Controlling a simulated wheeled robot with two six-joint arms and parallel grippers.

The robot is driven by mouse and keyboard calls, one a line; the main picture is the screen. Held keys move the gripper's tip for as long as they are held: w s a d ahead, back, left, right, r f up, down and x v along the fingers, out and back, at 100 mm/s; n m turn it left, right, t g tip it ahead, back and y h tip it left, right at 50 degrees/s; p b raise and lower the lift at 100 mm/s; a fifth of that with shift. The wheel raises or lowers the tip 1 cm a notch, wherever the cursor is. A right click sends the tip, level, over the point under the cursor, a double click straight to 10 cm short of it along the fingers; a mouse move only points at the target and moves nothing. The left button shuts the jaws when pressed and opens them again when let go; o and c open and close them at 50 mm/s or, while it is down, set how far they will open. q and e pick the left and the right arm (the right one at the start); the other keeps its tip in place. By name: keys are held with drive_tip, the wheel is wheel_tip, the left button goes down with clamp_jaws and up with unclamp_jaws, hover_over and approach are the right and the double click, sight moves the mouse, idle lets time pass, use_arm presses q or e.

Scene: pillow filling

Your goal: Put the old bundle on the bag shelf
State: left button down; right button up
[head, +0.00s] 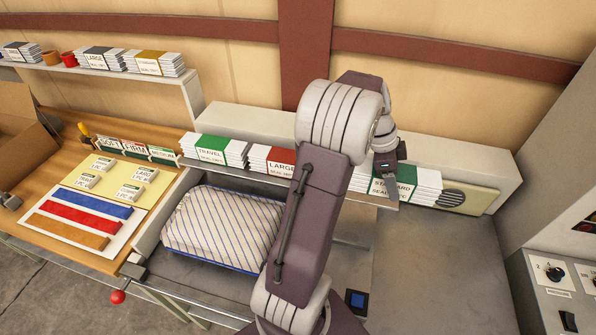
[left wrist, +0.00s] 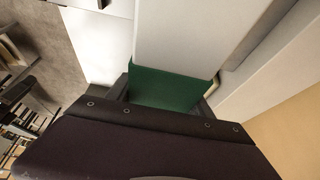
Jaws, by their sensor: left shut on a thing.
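My left gripper (head: 393,188) is shut on a white bag bundle (head: 424,184) with a green band and a STANDARD label. The bundle is at the right end of the bundle row in the head view. The green band and white bags (left wrist: 178,35) fill the jaws in the left wrist view. The low bag shelf (head: 280,182) holds a green-banded TRAVEL bundle (head: 212,149) and a red-banded LARGE bundle (head: 272,160). My left arm hides part of this shelf. I cannot tell whether the held bundle touches it. My right gripper is not in view.
An upper shelf (head: 150,76) at left carries more bundles and two cups. A striped pillow (head: 224,228) lies in the tray below the bag shelf. A control panel (head: 562,290) stands at right. The grey surface (head: 445,265) right of my arm is clear.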

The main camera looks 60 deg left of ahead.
use_arm(q)
drive_tip(key=shift+w+d, duration=0.15)
drive_tip(key=shift+d, duration=0.05)
drive_tip(key=shift+w+a, duration=0.1)
drive_tip(key=shift+w, duration=0.05)
drive_tip(key=w+a+f+p, duration=0.1)
drive_tip(key=a+f, duration=0.1)
drive_tip(key=a, duration=0.1)
drive_tip(key=a+f+p, duration=0.1)
drive_tip(key=a+f, duration=0.1)
drive_tip(key=a, duration=0.2)
drive_tip(key=w+a+f+p, duration=0.1)
drive_tip(key=a+f, duration=0.1)
drive_tip(key=a, duration=0.2)
drive_tip(key=shift+w+f, duration=0.3)
drive_tip(key=shift+f, duration=0.15)
wheel_tip(320, 180, down, 4)
drive_tip(key=shift+r+p, duration=0.2)
drive_tip(key=shift+p, duration=0.6)
drive_tip(key=shift+f, duration=0.25)
drive_tip(key=shift+c, duration=2)
unclamp_jaws()
drive_tip(key=shift+f, duration=0.1)
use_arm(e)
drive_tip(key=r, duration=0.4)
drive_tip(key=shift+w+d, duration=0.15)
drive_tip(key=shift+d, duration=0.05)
